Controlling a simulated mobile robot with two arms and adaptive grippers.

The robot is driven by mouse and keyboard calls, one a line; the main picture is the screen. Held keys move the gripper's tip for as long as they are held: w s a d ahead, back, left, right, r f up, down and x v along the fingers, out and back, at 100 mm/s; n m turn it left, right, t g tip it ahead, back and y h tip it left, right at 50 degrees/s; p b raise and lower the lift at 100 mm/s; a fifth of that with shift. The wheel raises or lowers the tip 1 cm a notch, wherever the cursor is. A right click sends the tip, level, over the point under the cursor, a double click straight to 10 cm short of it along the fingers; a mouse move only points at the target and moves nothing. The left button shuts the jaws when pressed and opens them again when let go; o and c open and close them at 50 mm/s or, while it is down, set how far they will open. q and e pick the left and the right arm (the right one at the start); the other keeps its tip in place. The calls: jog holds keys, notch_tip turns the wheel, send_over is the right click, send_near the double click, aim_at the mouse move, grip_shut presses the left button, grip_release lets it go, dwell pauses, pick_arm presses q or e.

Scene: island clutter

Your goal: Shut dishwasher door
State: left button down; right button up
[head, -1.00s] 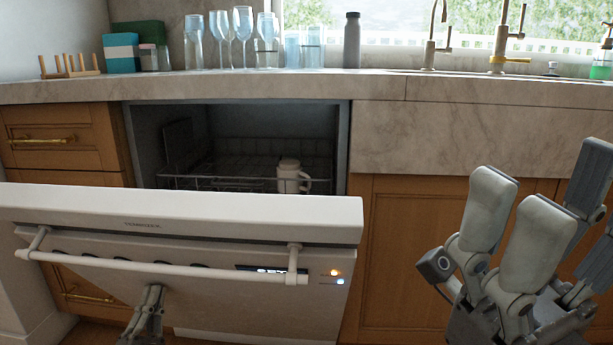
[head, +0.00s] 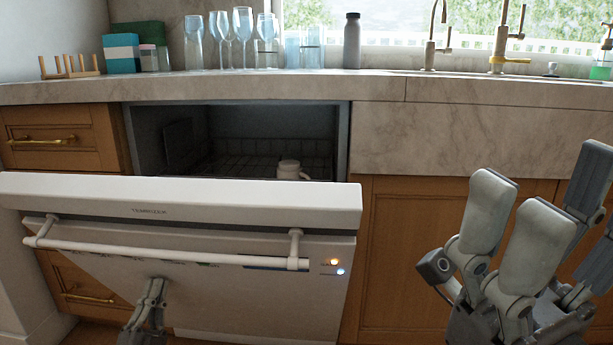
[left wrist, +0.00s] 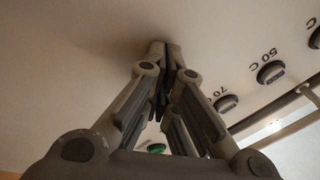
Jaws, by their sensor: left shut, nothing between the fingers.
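The white dishwasher door (head: 200,300) is tilted partly open, its top edge standing out in front of the dark dishwasher cavity (head: 240,130). A white bar handle (head: 170,252) runs across its front. My left gripper (head: 157,282) is shut and empty, its tips at the door's front face below the handle. In the left wrist view, the closed fingertips (left wrist: 164,45) appear to touch the white panel, left of the round knobs (left wrist: 270,72). My right gripper (head: 510,215) is at the right, away from the door, with its fingers apart.
A white mug (head: 291,170) and a wire rack show inside the dishwasher. Glasses (head: 243,25), a grey bottle (head: 352,40) and a wooden rack (head: 70,67) stand on the marble counter (head: 400,86). Wooden cabinets flank the dishwasher.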

pick_arm(q)
jog(key=shift+x, duration=6.15)
dwell(1.8)
